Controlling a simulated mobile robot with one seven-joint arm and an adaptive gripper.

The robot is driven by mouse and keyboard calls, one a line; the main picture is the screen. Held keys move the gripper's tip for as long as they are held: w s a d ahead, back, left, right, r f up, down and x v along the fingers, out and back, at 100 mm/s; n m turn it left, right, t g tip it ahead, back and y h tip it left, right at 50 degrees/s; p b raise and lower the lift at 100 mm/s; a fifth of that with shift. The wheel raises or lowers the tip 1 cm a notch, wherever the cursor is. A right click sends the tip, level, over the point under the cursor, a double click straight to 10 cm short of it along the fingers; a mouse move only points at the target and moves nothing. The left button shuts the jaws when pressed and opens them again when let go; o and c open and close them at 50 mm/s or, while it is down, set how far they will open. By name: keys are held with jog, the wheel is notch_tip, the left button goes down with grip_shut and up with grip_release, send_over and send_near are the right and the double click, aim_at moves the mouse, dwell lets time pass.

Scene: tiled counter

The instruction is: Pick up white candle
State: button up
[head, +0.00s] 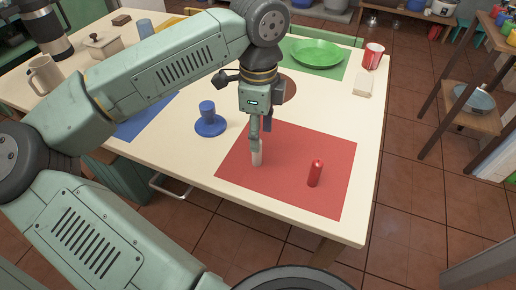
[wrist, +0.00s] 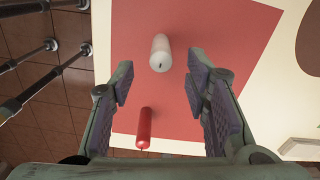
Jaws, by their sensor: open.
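The white candle (head: 257,152) stands upright on the red mat (head: 285,140), near its left edge in the head view. In the wrist view the white candle (wrist: 160,54) shows from above, with its dark wick, just beyond the fingertips and roughly midway between them. My gripper (head: 262,125) is above the candle, pointing down, and its upper part hides some of the candle's top. In the wrist view my gripper (wrist: 160,85) is open, with its two padded fingers wide apart and nothing held between them. I cannot tell the exact height gap.
A red candle (head: 315,173) stands on the same mat to the right; it also shows between the fingers in the wrist view (wrist: 145,127). A blue candle holder (head: 209,119) stands to the left. A green plate (head: 316,53) and a red cup (head: 372,56) are farther back.

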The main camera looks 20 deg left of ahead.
jog(key=shift+a+f+p, duration=0.15)
jog(key=shift+f+p, duration=0.75)
jog(key=shift+f, duration=2)
grip_shut()
